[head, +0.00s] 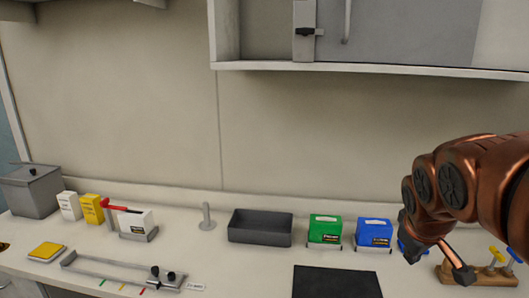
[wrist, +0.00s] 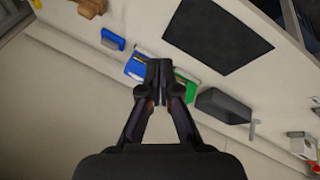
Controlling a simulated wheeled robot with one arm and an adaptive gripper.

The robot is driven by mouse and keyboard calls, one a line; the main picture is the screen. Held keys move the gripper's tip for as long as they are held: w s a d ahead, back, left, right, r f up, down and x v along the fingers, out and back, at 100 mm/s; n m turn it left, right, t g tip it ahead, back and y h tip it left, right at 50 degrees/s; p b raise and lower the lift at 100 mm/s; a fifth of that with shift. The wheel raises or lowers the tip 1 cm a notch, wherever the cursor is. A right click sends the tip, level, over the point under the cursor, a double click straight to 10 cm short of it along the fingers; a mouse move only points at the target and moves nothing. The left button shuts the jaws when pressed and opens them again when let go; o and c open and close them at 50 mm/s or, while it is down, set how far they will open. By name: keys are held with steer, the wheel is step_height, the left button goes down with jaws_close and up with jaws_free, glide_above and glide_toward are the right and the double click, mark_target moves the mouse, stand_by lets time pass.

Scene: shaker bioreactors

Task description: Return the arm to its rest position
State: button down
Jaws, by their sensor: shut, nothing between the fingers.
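My arm (head: 450,185), with copper-coloured links, reaches in from the right edge of the head view, above the right part of the bench. My gripper (wrist: 160,68) is in the middle of the wrist view, its two dark fingers together and empty. Behind the fingertips in that view are the blue box (wrist: 136,67) and the green box (wrist: 184,88), partly covered by the fingers. In the head view the arm's end hides part of the bench near the wooden rack (head: 478,272).
The green box (head: 325,229), blue box (head: 373,233) and grey tray (head: 260,228) line the bench's back. A black mat (head: 336,282) lies in front. A wall cabinet (head: 370,67) hangs above. A metal frame with knobs (head: 115,270) and a grey bin (head: 33,192) are left.

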steer(key=s+a+f+m+g+y, duration=0.1)
steer(key=s+a+f, duration=0.3)
steer(key=s, duration=0.4)
steer(key=s+a+f+m+g+y, duration=0.1)
steer(key=s+a+f+g, duration=0.2)
steer(key=s, duration=0.5)
steer(key=s+a+f+m+g+y, duration=0.1)
steer(key=s+a+f+g, duration=0.1)
steer(key=s+a+f, duration=0.4)
steer(key=shift+s, duration=0.95)
